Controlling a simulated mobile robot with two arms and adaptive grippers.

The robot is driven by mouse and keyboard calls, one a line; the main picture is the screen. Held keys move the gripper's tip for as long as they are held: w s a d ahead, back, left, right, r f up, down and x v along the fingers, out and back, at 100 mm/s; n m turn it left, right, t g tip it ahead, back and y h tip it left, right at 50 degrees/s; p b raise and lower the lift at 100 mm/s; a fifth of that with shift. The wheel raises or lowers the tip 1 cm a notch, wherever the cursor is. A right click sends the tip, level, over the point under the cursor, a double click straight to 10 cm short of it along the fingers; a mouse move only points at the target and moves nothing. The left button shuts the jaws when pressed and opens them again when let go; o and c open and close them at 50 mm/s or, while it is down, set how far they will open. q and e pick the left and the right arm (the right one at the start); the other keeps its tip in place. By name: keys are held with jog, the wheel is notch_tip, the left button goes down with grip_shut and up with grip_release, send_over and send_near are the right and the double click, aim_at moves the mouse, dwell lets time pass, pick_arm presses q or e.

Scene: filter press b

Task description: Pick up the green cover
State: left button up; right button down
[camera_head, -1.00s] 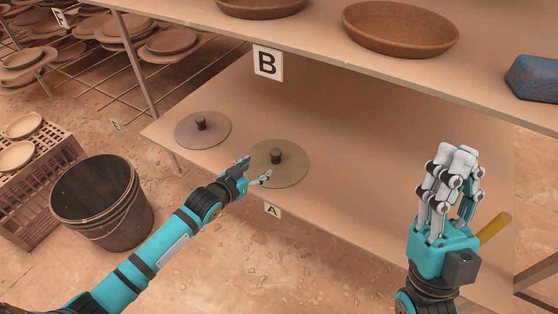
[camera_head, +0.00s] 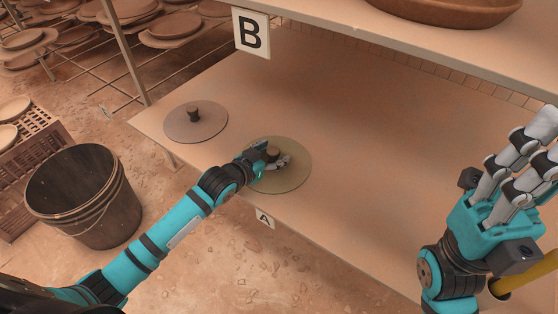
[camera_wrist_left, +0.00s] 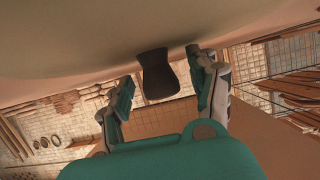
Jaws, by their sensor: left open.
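The green cover (camera_head: 290,178) is a flat, olive-green disc with a dark knob (camera_head: 272,152). It lies on the lower shelf near its front edge, above label A. My left gripper (camera_head: 270,158) is open at the knob, low over the disc. In the left wrist view the knob (camera_wrist_left: 157,76) stands between the two spread fingers, with a gap visible on each side. The cover's underside-lit surface (camera_wrist_left: 90,38) fills the top of that view. My right gripper (camera_head: 528,155) is at the right, away from the cover; its fingertips are partly cut off.
A greyish-pink cover (camera_head: 205,124) with a knob lies left of the green one. The upper shelf (camera_head: 420,40), marked B (camera_head: 251,33), overhangs behind and holds a brown dish (camera_head: 455,10). A dark bucket (camera_head: 85,196) stands on the floor at left. The lower shelf's right part is clear.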

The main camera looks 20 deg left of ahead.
pick_arm(q)
jog(key=shift+w+d+f, duration=0.1)
jog(key=shift+w+d, duration=0.05)
jog(key=shift+w, duration=0.25)
jog(key=shift+s, duration=0.1)
grip_shut()
